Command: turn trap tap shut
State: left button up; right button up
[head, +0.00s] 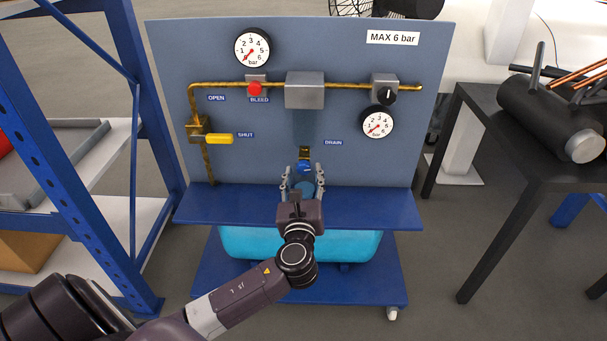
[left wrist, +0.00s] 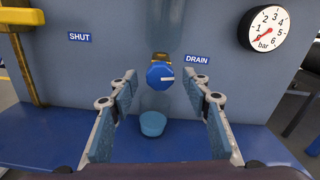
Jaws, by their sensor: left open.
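The trap tap is a blue faceted knob (left wrist: 160,75) on a brass fitting beside the DRAIN label (left wrist: 197,60). Its white mark lies roughly level, toward the right. In the head view the tap (head: 304,167) shows below the grey trap block (head: 304,90) and its see-through bluish bowl. My left gripper (head: 304,177) is open and empty, its fingers pointing at the board. In the left wrist view its fingers (left wrist: 159,80) stand left and right of the tap, with gaps to it. Whether the tips reach its depth I cannot tell. My right gripper is out of view.
A light-blue cup (left wrist: 152,123) stands on the blue shelf (head: 370,207) below the tap. A yellow lever (head: 219,139) points right at SHUT. A red bleed button (head: 255,89), a black knob (head: 387,95) and two gauges are higher up. Blue racking (head: 130,150) stands left.

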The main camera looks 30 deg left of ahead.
pick_arm(q)
jog(key=shift+w+a, duration=0.25)
jog(key=shift+w, duration=0.1)
jog(key=c, duration=1.2)
jog(key=shift+o, duration=0.2)
